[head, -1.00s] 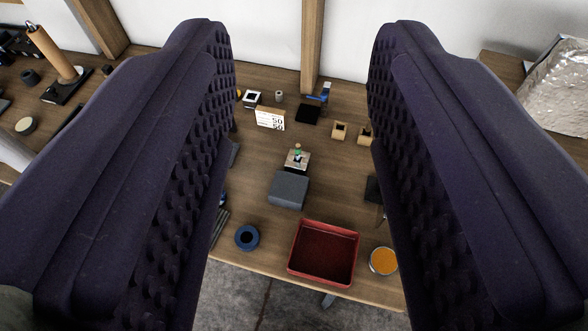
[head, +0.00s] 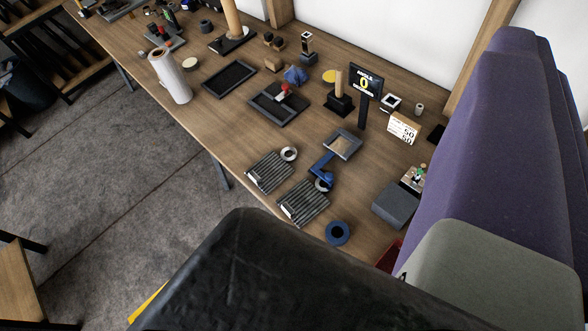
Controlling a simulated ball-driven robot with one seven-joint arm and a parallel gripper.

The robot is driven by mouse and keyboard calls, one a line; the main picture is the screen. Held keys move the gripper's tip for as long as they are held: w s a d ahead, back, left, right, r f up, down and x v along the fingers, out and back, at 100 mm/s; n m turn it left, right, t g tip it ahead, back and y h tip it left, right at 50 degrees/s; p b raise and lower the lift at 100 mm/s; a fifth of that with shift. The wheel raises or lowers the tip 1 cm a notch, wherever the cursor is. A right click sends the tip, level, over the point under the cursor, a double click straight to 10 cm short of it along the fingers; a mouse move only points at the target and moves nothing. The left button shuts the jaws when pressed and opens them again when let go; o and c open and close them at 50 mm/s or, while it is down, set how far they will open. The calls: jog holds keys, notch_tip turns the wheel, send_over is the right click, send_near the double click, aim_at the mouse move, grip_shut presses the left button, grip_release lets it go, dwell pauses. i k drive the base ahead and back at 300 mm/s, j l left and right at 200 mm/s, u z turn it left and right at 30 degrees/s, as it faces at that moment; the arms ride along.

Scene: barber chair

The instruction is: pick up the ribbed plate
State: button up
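Two dark grey ribbed plates lie flat on the wooden table. One ribbed plate (head: 270,172) is farther left, and a second ribbed plate (head: 303,203) is just right of it and nearer the table's front edge. A grey ring lies beside the first, and a blue object touches or overlaps the second's far corner; I cannot tell which. Part of my gripper (head: 500,140) shows as one purple finger at the right, away from both plates. The other finger is not visible, so its opening is unclear.
The wooden table (head: 225,130) runs diagonally. A blue ring (head: 338,233), a grey block (head: 396,205), a scoop-like grey tray (head: 342,144) and a black display stand (head: 364,88) are near the plates. A white roll (head: 170,76) stands farther left. Grey floor lies below the front edge.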

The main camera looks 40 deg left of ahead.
aim_at(267, 174)
jog(key=i+j, duration=0.1)
jog(key=j, duration=0.3)
jog(key=i+j, duration=0.15)
jog(key=j, duration=0.2)
jog(key=i+j, duration=0.1)
jog(key=j, duration=0.3)
jog(key=i+j, duration=0.15)
jog(key=j, duration=0.2)
jog(key=i+j, duration=0.1)
jog(key=j, duration=0.3)
jog(key=i+j, duration=0.15)
jog(key=j, duration=0.25)
jog(key=i+j, duration=0.1)
jog(key=j, duration=0.25)
jog(key=i+j, duration=0.1)
jog(key=j, duration=0.3)
